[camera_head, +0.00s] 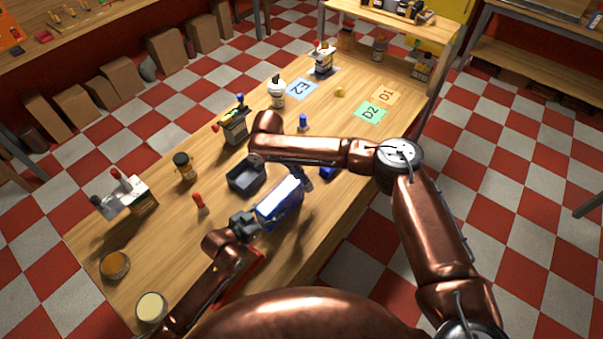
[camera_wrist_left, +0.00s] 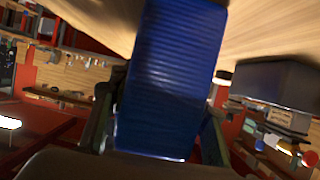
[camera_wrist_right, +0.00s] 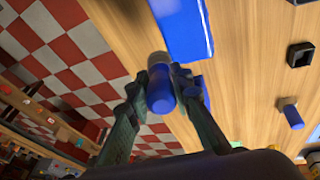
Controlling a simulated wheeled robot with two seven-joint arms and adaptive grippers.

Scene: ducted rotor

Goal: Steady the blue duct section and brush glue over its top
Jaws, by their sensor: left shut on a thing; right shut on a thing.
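The blue duct section (camera_head: 279,209) lies tilted across the front of the table, with a pale band along its top. I cannot tell whether that band is glue or shine. My left gripper (camera_head: 245,226) is shut on its near end, and the ribbed blue side (camera_wrist_left: 170,80) fills the left wrist view between the fingers. My right gripper (camera_head: 306,181) is just beyond the duct's far end. In the right wrist view it is shut on a blue-ended cylindrical handle (camera_wrist_right: 160,92), beside the duct section (camera_wrist_right: 187,30).
A dark open box (camera_head: 245,178) stands left of the duct. A red-topped piece (camera_head: 199,203), a brown jar (camera_head: 184,166) and a blue-topped piece (camera_head: 303,122) stand nearby. Two round tins (camera_head: 151,307) are at the near left.

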